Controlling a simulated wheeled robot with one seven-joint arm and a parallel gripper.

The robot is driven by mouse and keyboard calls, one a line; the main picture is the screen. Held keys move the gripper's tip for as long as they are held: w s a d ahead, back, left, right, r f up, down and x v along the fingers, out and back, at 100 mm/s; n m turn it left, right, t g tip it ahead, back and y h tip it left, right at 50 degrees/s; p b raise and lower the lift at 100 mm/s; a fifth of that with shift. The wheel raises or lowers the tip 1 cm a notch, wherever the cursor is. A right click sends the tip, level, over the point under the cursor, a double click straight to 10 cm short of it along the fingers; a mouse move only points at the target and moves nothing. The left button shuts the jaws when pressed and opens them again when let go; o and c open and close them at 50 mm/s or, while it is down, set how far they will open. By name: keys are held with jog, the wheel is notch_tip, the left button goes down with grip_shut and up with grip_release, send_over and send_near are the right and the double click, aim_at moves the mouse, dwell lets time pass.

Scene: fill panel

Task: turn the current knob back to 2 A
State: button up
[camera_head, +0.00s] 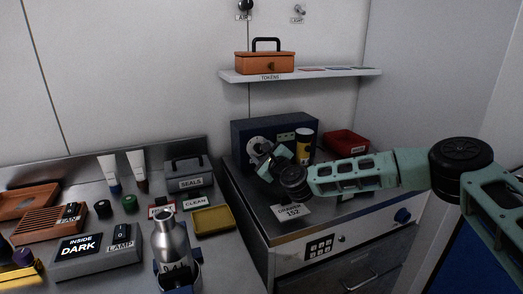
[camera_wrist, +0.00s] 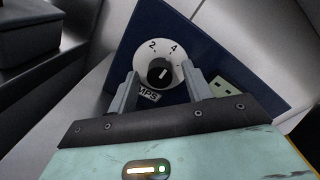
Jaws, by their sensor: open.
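The black current knob (camera_wrist: 160,72) sits on a white round dial (camera_wrist: 152,52) marked 2 and 4, on a dark blue box (camera_wrist: 212,50). A light mark on the knob leans up and right, roughly toward the 4. My gripper (camera_wrist: 160,75) is open, with one finger to the left and one to the right of the knob. I cannot tell whether either finger touches it. In the head view the box (camera_head: 240,131) stands on the drawer cabinet, and my gripper (camera_head: 265,158) is in front of its dial, partly hiding it.
An orange toolbox (camera_head: 265,63) rests on the shelf (camera_head: 330,74) above. A metal bottle (camera_head: 171,245) stands on the left counter, near a yellow tray (camera_head: 213,220).

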jog(key=shift+w+a, duration=0.1)
jog(key=shift+w, duration=0.15)
jog(key=c, duration=1)
jog(key=n+b, duration=0.3)
jog(key=n, duration=0.1)
jog(key=shift+a+n, duration=0.1)
jog(key=shift+n, duration=0.3)
jog(key=shift+n+b, duration=1.1)
jog(key=shift+n, duration=1.3)
jog(key=shift+h, duration=0.4)
